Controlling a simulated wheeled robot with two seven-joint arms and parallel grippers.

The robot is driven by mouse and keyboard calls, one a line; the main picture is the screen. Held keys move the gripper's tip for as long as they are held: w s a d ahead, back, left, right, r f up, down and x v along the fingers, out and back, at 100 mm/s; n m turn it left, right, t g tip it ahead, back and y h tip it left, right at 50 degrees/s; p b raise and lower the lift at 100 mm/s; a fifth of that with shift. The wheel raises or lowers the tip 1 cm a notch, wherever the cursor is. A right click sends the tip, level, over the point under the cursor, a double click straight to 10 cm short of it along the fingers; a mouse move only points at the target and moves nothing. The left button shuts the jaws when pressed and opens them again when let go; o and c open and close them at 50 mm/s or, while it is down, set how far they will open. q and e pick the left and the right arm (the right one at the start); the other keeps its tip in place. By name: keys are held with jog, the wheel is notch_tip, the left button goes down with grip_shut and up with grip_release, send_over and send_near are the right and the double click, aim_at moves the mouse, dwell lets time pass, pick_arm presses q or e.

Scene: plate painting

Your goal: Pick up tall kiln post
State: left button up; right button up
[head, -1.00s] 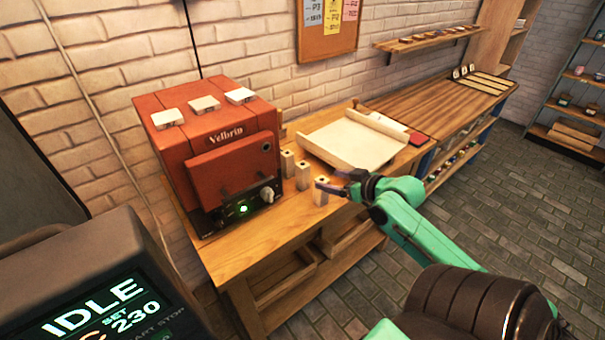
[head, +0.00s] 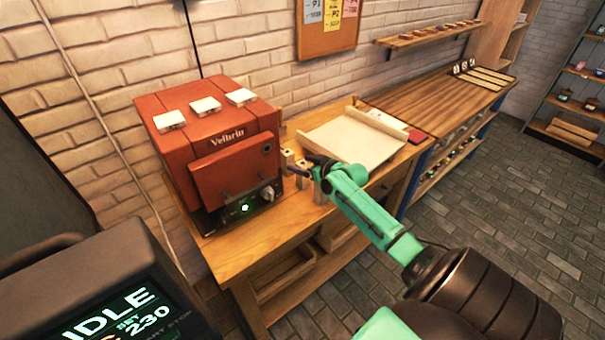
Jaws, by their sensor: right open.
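Several small pale kiln posts stand upright in a short row on the wooden bench, just right of the red kiln. The back post (head: 287,157) shows beside the kiln. I cannot tell which post is the tallest. My right gripper (head: 303,167) is open, its dark fingers over the middle of the row; I cannot tell whether they touch a post. My left gripper is not in view.
The red kiln (head: 205,143) with its small door stands close left of the posts. A pale sheet (head: 350,143) lies behind and right of them. A dark box with a lit display (head: 125,315) fills the lower left. The bench front (head: 265,238) is clear.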

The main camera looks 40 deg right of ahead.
grip_shut()
jog(key=shift+r, duration=0.1)
